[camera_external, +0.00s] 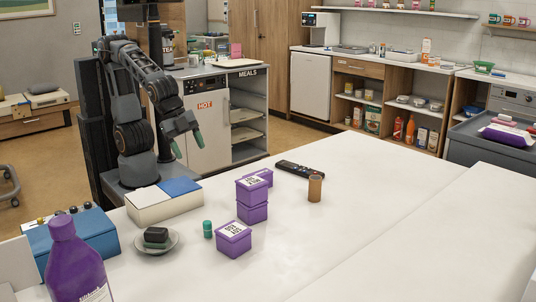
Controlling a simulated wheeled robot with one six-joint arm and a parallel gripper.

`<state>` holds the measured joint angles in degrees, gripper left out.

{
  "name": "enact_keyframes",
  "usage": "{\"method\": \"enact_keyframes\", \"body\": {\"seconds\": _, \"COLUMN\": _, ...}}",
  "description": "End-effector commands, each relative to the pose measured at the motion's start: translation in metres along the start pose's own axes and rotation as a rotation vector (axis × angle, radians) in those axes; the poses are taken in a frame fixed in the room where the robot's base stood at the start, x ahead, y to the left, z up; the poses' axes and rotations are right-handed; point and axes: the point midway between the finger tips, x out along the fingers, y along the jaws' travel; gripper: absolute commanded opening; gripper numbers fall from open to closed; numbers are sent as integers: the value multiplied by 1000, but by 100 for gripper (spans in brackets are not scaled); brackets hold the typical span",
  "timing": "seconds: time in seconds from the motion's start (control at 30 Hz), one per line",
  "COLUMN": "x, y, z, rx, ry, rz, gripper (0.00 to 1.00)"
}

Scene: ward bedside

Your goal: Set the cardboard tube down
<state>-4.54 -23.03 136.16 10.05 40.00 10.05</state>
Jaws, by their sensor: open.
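The cardboard tube (315,188) is a short brown cylinder. It stands upright on the white table (350,238), right of the purple boxes, with nothing touching it. My gripper (186,140) has green fingertips and hangs well to the left of the tube, beyond the table's far edge. It is open and empty, pointing downward.
A black remote (300,169) lies just behind the tube. Purple boxes (252,213) are stacked to its left, with another purple box (234,239) in front. A dish (157,243), a white and blue box (165,201) and a purple bottle (74,262) stand at left. The table's right side is clear.

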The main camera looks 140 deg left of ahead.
Motion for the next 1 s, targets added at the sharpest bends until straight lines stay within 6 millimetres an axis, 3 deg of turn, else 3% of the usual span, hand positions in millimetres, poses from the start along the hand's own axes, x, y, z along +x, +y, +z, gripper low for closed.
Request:
{"method": "enact_keyframes", "body": {"seconds": 0.1, "x": -8, "y": 35, "z": 36, "rx": -126, "ry": -97, "rz": 98, "gripper": 65}}
{"method": "enact_keyframes", "body": {"seconds": 0.3, "x": -13, "y": 58, "z": 61, "rx": -214, "ry": -178, "rz": 163, "gripper": 65}}
{"method": "enact_keyframes", "body": {"seconds": 0.67, "x": -16, "y": 57, "z": 61, "rx": -220, "ry": -181, "rz": 166, "gripper": 65}}
{"method": "enact_keyframes", "body": {"seconds": 0.77, "x": -27, "y": 54, "z": 56, "rx": -221, "ry": -175, "rz": 164, "gripper": 65}}
{"method": "enact_keyframes", "body": {"seconds": 1.0, "x": -75, "y": 41, "z": 35, "rx": -232, "ry": -145, "rz": 160, "gripper": 65}}
